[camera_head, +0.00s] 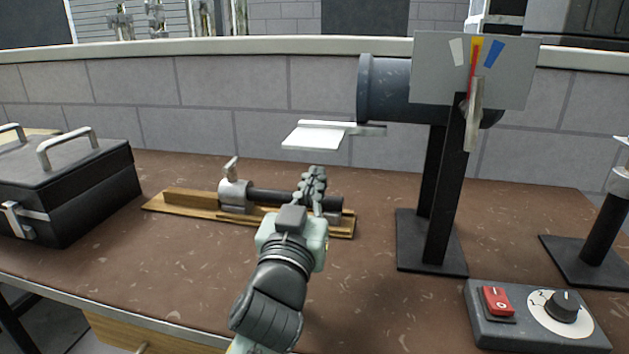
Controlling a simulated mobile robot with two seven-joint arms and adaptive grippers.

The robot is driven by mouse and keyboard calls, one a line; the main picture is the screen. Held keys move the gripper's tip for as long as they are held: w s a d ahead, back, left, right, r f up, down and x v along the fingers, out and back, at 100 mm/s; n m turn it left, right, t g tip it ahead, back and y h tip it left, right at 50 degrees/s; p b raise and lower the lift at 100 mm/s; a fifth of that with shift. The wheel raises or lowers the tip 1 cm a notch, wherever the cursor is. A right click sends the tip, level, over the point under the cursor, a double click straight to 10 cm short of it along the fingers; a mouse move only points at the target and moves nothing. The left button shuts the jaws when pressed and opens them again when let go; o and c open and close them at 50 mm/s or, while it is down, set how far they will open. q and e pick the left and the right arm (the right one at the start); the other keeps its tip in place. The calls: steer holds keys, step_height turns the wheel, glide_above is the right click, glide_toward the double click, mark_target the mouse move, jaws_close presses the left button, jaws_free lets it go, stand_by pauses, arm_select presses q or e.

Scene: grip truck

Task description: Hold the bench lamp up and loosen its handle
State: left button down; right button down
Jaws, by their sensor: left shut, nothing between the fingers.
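Which thing is the bench lamp is not plain. A black rod (272,196) lies on a wooden board (185,200) at mid-table, with a silver collar (234,194) and a small upright lever handle (231,166) at its left. My left gripper (315,172) is shut and empty. It shows in front of the rod's right part and hides some of it; I cannot tell whether they touch. A large dark cylinder (385,88) stands on black legs at the right, with a grey panel (432,65) and a pale lever (474,115). My right gripper is not in view.
A black toolbox (75,180) stands at the left. A control box (490,325) with a red switch (497,301) and a dial (563,305) sits front right. Another black stand (600,235) is cut off at the right edge. The brown table (370,310) is clear in front.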

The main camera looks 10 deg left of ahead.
arm_select(q)
steer(key=shift+r, duration=0.15)
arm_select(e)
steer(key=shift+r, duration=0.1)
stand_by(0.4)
arm_select(q)
steer(key=shift+r, duration=0.35)
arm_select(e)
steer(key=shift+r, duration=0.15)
arm_select(q)
steer(key=shift+r+p, duration=0.7)
steer(key=shift+r, duration=0.2)
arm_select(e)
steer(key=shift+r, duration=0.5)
arm_select(q)
steer(key=shift+r, duration=0.6)
steer(key=shift+r, duration=0.35)
steer(key=shift+r, duration=0.1)
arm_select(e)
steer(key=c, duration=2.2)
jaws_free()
